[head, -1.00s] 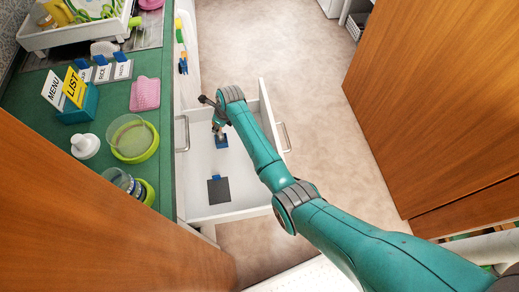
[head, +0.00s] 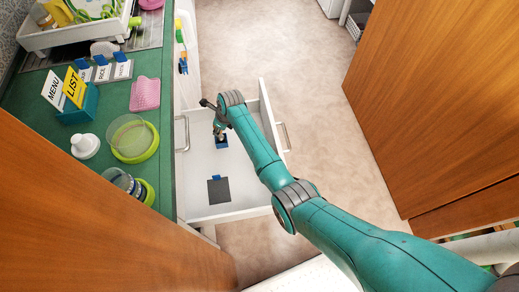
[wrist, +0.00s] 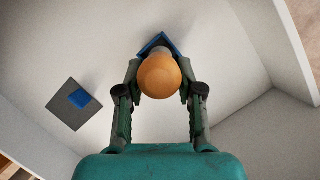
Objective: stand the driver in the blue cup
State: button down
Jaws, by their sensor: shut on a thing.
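My gripper (wrist: 160,100) is shut on the driver (wrist: 160,77), whose rounded orange handle end faces the wrist camera. In the head view my gripper (head: 219,128) is inside the open white drawer, right over the blue cup (head: 222,143). In the wrist view the square blue cup (wrist: 151,47) shows just beyond the handle, mostly hidden by it. The driver's lower end is hidden, so I cannot tell how far it is in the cup.
The white drawer (head: 205,212) has walls close around my gripper. A dark square with a blue piece (head: 218,190) lies on its floor; it also shows in the wrist view (wrist: 67,112). The green counter (head: 35,150) with several items is at left.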

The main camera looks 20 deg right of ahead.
jog(key=shift+f, duration=1.25)
dwell(0.4)
jog(key=c, duration=0.7)
grip_release()
jog(key=shift+o, duration=0.2)
jog(key=shift+f, duration=0.1)
jog(key=v, duration=1.2)
jog(key=shift+s, duration=0.1)
